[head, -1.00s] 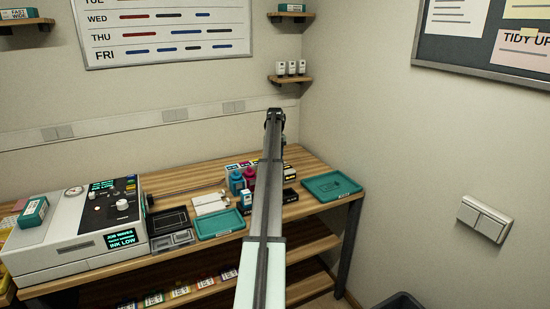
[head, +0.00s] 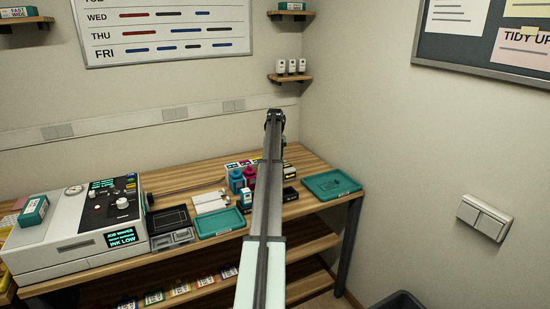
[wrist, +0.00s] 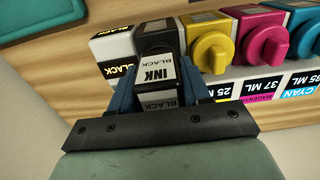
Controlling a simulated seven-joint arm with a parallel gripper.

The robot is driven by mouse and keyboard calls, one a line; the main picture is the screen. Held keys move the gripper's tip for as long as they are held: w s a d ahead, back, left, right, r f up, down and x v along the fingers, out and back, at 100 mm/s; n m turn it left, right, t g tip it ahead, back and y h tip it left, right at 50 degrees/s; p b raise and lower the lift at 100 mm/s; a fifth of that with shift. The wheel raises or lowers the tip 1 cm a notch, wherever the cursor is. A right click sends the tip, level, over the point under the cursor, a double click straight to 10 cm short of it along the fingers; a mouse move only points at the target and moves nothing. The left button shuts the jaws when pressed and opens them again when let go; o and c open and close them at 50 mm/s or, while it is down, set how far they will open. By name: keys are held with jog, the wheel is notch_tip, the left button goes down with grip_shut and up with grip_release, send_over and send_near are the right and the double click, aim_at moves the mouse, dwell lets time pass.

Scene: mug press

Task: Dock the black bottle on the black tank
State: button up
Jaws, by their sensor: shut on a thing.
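The black bottle, a dark body with a white "INK BLACK" label (wrist: 158,75), is between the blue fingers of my gripper (wrist: 158,92) in the wrist view. My gripper is shut on it. In the head view my arm hides the gripper and the held bottle.
Beside the black tank are tanks with yellow (wrist: 209,52), magenta (wrist: 264,40) and cyan (wrist: 306,32) round parts. Teal trays lie left (head: 220,222) and right (head: 331,184). A printer (head: 75,225) stands far left.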

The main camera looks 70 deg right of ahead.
jog(key=o, duration=0.9)
jog(key=shift+r, duration=0.1)
jog(key=shift+r, duration=5.4)
jog(key=shift+w, duration=0.1)
